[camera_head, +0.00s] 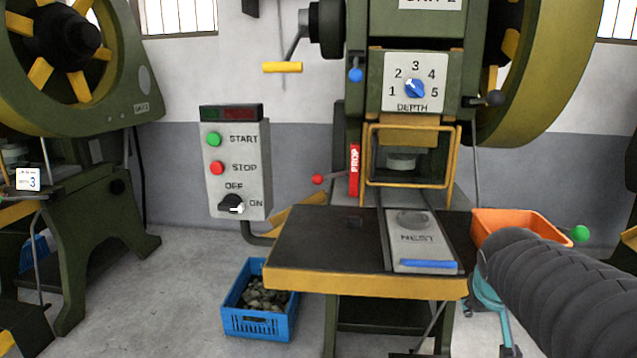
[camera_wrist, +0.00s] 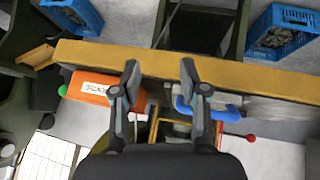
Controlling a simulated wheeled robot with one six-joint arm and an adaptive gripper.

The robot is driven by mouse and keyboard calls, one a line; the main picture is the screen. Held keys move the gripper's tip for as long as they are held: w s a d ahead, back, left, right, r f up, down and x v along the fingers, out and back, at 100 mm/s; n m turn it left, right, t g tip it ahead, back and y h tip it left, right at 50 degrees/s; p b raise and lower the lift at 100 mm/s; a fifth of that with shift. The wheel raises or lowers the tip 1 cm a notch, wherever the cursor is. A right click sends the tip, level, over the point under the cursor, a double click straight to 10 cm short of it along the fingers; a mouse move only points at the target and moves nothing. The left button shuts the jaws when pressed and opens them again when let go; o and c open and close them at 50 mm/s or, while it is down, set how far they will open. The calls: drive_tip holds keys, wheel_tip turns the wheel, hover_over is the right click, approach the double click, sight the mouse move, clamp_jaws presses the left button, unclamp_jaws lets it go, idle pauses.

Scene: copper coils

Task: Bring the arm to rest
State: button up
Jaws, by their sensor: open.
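My arm, a thick dark ribbed sleeve, enters the head view from the lower right, in front of the press. My gripper (camera_wrist: 160,80) shows in the wrist view with its two dark fingers apart and nothing between them. The fingertips lie over the yellow front edge of the press table in that view. In the head view the fingers cannot be made out.
The press table (camera_head: 320,245) has a NEST plate (camera_head: 415,258) with a blue handle (camera_head: 429,264). An orange bin (camera_head: 520,224) stands right, close to my arm. A blue crate (camera_head: 260,322) sits on the floor. A control box (camera_head: 237,170) stands left of the press.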

drive_tip(key=s+a+f+n+g+y, duration=0.1)
drive_tip(key=s+a+f+y, duration=0.2)
drive_tip(key=s+a, duration=1)
drive_tip(key=shift+s+f, duration=0.5)
drive_tip(key=shift+s, duration=0.2)
